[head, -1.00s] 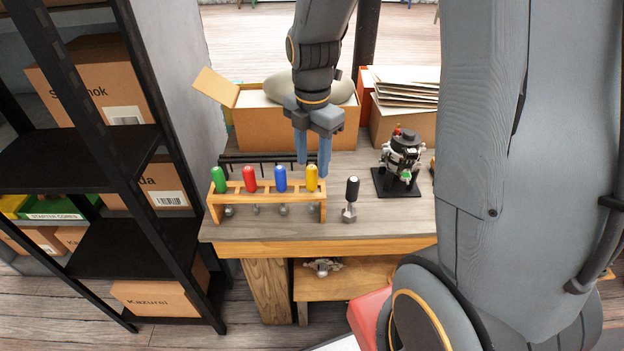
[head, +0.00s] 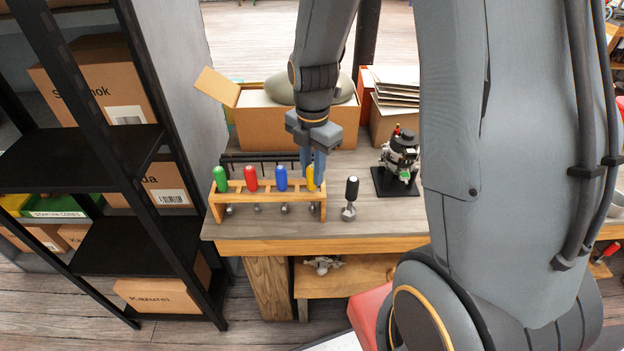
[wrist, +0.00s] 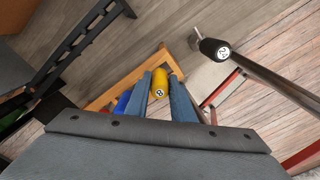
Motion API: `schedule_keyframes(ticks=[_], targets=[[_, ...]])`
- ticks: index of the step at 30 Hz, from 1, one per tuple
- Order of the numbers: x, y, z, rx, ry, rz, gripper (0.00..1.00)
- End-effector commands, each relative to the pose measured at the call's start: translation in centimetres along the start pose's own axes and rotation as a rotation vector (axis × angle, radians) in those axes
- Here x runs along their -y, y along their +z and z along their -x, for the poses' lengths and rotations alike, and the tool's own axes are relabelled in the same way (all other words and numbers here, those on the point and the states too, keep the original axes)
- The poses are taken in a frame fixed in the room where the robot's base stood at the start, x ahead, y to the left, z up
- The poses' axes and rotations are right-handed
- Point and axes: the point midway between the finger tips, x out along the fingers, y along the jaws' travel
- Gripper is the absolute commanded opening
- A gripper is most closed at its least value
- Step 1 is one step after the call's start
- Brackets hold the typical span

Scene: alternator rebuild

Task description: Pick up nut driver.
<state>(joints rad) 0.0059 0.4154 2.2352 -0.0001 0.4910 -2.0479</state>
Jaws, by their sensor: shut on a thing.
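A driver with a yellow handle (head: 311,181) stands upright at the right end of a wooden rack (head: 267,188). In the wrist view the yellow handle (wrist: 160,84) carries a mark like an 8. My gripper (head: 313,172) reaches down from above, its two blue-grey fingers (wrist: 160,96) on either side of this handle and shut on it. The driver is still in its place in the rack. Drivers with green (head: 220,178), red (head: 251,178) and blue (head: 281,179) handles stand left of it. A black-handled tool (head: 352,190) stands upright on the bench, apart from the rack.
The alternator assembly (head: 402,152) sits on a black plate (head: 393,188) to the right. An open cardboard box (head: 262,128) stands behind the rack, beside a dark rail. A black shelf unit (head: 100,240) is at the left. Bare bench (head: 375,218) lies at front right.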

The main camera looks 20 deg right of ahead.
Motion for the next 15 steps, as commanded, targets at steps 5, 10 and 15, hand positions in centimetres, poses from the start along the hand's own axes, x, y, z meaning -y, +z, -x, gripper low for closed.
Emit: schedule_keyframes(ticks=[5,10,15], targets=[[0.0,0.0,0.1,0.0,0.001,0.0,0.0],[-0.1,0.0,0.8,0.001,0.002,0.0,0.0],[-0.1,0.1,2.6,0.002,0.004,0.0,0.0]])
